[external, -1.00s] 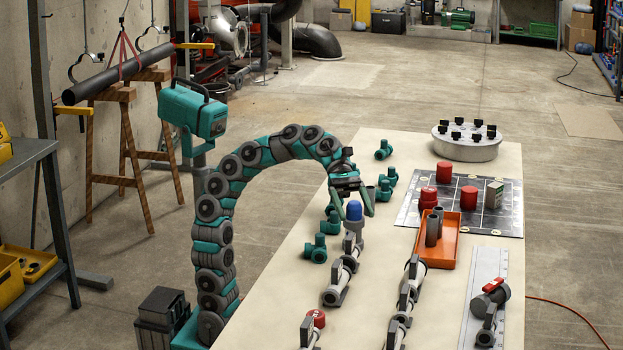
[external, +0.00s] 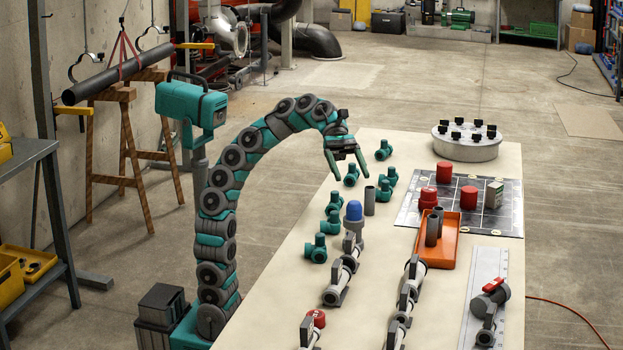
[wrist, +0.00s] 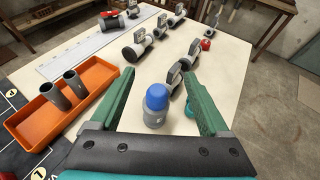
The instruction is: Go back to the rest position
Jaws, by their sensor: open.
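My gripper (external: 351,167) is open and empty, raised above the left side of the table (external: 410,165). In the wrist view my gripper (wrist: 165,100) shows its two green fingers spread wide. The blue-capped grey fitting (external: 354,215) stands upright on the table below and nearer the camera. It also shows in the wrist view, where the blue cap (wrist: 157,97) appears between the fingers, lower down and apart from them. A grey pipe piece (external: 369,200) stands upright beside it.
Several teal fittings (external: 316,250) stand along the table's left side. An orange tray (external: 450,254) holds two grey pipe pieces. Red caps (external: 468,199) stand on a dark mat (external: 410,215). A round grey flange (external: 467,149) is at the back.

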